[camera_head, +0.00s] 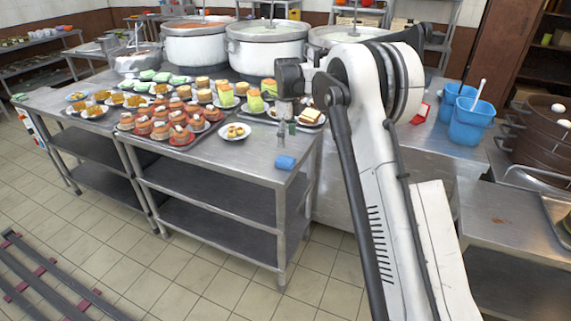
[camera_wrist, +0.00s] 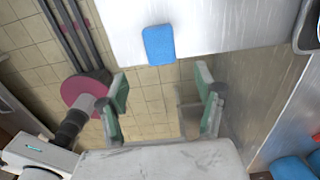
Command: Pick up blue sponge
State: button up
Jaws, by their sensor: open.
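The blue sponge (camera_head: 285,162) lies flat on the steel table (camera_head: 225,160), close to its front right corner. It also shows at the top middle of the wrist view (camera_wrist: 158,44), near the table edge. My gripper (camera_head: 287,128) is above the table, a little higher than the sponge and beyond it in the head view. In the wrist view its two green-padded fingers (camera_wrist: 160,100) are spread wide with nothing between them. The sponge lies ahead of the fingertips and apart from them.
Plates of food (camera_head: 170,122) crowd the table left of the sponge, and a small plate (camera_head: 235,132) stands nearest. Large stockpots (camera_head: 266,50) stand behind. Blue buckets (camera_head: 470,120) stand at the right. The tabletop around the sponge is clear.

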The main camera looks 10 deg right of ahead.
aim_at(285, 159)
notch_tip(285, 159, down, 6)
jog(key=shift+r, duration=0.25)
jog(key=shift+w+a+f, duration=0.1)
jog(key=shift+w+f, duration=0.05)
jog(key=shift+f, duration=1.2)
jog(key=shift+w+a+f, duration=0.1)
jog(key=shift+f, duration=1.2)
jog(key=c, duration=1.2)
jog(key=shift+c, duration=0.2)
jog(key=shift+r, duration=0.1)
jog(key=shift+r, duration=0.4)
jog(key=r, duration=0.3)
jog(key=shift+s+a+r, duration=0.15)
jog(key=shift+a+r, duration=0.2)
jog(key=shift+r, duration=0.05)
jog(key=s+a+r, duration=0.5)
jog(key=a+r, duration=0.1)
jog(key=a, duration=0.3)
jog(key=shift+a+r, duration=0.15)
jog(key=shift+a, duration=0.2)
